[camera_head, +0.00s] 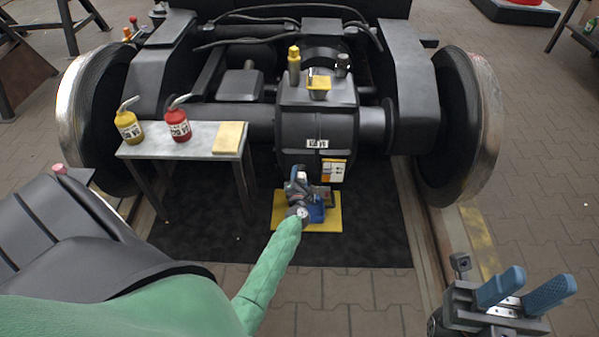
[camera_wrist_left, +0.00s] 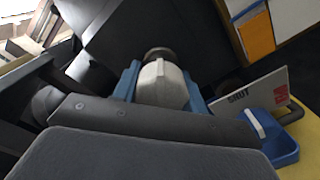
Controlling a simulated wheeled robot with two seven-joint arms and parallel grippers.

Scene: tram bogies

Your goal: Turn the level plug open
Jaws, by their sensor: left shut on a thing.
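The level plug (camera_wrist_left: 160,84) is a pale grey, faceted knob on the dark housing in the left wrist view. My left gripper (camera_wrist_left: 163,92) has its blue fingers on both sides of it and is shut on it. In the head view my left gripper (camera_head: 299,186) is low in front of the gearbox (camera_head: 312,125) and hides the plug there.
A blue tray (camera_head: 317,214) sits on a yellow mat (camera_head: 326,225) below the gearbox. A small table (camera_head: 187,150) at the left bears a yellow can (camera_head: 128,125) and a red can (camera_head: 178,125). Wheels (camera_head: 470,125) stand at both sides.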

